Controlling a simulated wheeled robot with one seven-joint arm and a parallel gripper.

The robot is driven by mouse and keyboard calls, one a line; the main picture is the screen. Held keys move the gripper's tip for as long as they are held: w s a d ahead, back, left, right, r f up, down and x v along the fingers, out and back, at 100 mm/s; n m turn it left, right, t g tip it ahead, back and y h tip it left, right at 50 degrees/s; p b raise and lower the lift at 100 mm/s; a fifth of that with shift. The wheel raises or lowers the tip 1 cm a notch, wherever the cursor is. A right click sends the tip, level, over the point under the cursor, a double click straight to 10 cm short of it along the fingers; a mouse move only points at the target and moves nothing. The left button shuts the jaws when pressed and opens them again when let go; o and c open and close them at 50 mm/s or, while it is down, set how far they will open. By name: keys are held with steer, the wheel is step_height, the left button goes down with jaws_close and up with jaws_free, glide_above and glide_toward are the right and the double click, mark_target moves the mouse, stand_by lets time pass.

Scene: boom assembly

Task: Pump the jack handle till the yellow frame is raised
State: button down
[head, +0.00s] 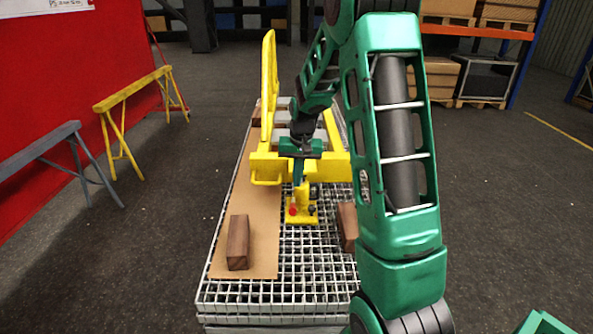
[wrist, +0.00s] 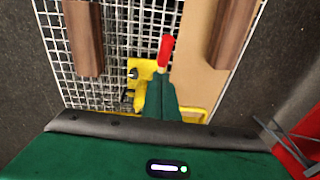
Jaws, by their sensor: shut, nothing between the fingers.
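The yellow jack (head: 304,206) stands on the grating in the head view, just in front of the yellow frame (head: 263,167). The jack also shows in the wrist view (wrist: 138,77). Its handle has a red end, seen in the head view (head: 292,209) and in the wrist view (wrist: 165,51). My gripper (head: 298,181) points down over the jack; its fingers (wrist: 160,78) are shut and empty, close to the handle. I cannot tell whether they touch it. My arm and gripper hide part of the frame and jack.
The grating table (head: 290,285) carries a brown board (head: 225,262), a wooden block (head: 238,243) at front left and another block (head: 347,226) at right. A yellow trestle (head: 130,92) and a grey trestle (head: 40,147) stand left.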

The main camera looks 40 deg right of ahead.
glide_above(293, 205)
steer(key=f, duration=0.5)
steer(key=shift+d, duration=0.4)
steer(key=shift+s+a+f, duration=0.15)
steer(key=shift+a+f, duration=0.1)
steer(key=shift+f, duration=0.35)
steer(key=shift+a, duration=0.1)
steer(key=shift+s+f, duration=0.1)
steer(key=shift+f, duration=0.05)
